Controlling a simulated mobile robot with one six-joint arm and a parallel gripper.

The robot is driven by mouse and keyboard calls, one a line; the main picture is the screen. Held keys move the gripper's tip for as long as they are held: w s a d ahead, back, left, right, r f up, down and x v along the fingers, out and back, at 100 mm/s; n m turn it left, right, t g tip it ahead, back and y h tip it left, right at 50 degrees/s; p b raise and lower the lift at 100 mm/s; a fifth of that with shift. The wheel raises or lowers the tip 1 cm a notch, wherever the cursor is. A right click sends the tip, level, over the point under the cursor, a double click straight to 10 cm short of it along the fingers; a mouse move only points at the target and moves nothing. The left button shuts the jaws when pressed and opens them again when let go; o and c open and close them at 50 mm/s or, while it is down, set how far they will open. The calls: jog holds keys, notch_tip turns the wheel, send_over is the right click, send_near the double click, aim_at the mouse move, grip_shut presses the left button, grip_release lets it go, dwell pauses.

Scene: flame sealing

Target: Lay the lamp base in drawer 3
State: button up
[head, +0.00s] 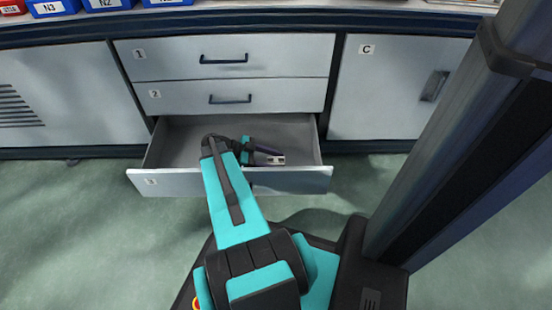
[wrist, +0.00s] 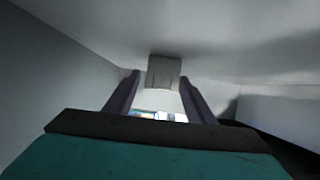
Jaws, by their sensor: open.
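Drawer 3 (head: 165,183) is the lowest drawer of the middle unit and is pulled open. My arm reaches down into it, and my gripper (head: 268,158) lies low inside, pointing right. In the wrist view, the two dark fingers stand apart. A grey block (wrist: 164,73), likely the lamp base, shows between their tips. A small pale piece (head: 277,160) also shows at the fingertips in the head view. I cannot tell whether the block touches the fingers or rests on the drawer floor.
Drawers 1 (head: 180,56) and 2 (head: 180,97) above are shut. Cabinet door C (head: 385,95) is shut at the right. Blue bins (head: 52,7) stand on the counter. The drawer's left floor area looks clear, and its walls stand close around my gripper.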

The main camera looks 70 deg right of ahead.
jog(key=shift+r, duration=0.15)
jog(key=shift+w+r, duration=0.1)
jog(key=shift+w, duration=0.1)
jog(key=p+v, duration=0.5)
jog(key=v, duration=0.6)
jog(key=shift+w+a, duration=0.2)
jog(key=shift+a, duration=0.05)
jog(key=shift+r, duration=0.1)
